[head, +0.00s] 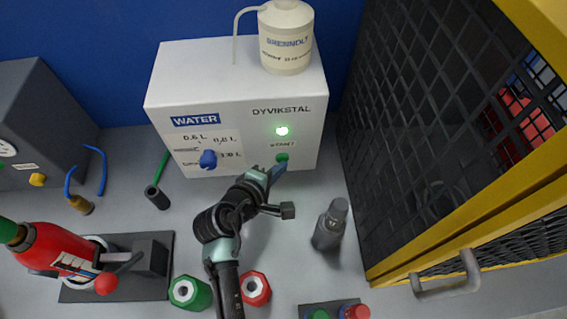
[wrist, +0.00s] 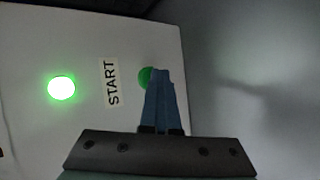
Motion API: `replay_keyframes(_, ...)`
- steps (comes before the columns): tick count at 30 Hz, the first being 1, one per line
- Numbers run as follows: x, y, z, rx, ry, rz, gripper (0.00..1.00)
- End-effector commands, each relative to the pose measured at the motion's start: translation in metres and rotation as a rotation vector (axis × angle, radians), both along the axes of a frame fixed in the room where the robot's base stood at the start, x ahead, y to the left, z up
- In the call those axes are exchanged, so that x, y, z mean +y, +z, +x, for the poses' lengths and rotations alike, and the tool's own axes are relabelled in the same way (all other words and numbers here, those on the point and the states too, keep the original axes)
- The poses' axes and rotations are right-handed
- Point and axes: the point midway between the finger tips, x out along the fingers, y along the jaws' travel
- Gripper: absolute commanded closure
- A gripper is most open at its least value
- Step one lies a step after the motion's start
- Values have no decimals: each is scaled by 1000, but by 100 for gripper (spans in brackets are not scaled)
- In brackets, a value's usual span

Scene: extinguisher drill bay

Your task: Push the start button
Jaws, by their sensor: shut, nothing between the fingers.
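The green start button (head: 282,157) is on the front of the white water dispenser box (head: 240,75), below a lit green lamp (head: 282,130). My gripper (head: 277,170) is shut and empty, with its blue fingertips right at the button. In the wrist view the button (wrist: 146,76) shows beside the START label (wrist: 111,82), partly hidden behind the fingertips (wrist: 157,75). The lamp (wrist: 61,87) glows there too. I cannot tell whether the fingertips touch the button or whether it is pressed in.
A blue knob (head: 208,159) sits left on the box front. A grey bottle (head: 331,224) stands right of my arm, near the yellow-framed mesh cage (head: 430,110). A red extinguisher (head: 62,251) lies at left. Green (head: 190,293) and red (head: 256,289) nuts flank my arm.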

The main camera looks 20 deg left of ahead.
Motion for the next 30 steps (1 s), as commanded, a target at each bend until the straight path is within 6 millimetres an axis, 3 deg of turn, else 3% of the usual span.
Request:
replay_keyframes(15, -1, 4, -7, -8, 5, 4, 100)
replay_keyframes(30, -21, 2, -53, -3, 3, 0, 100)
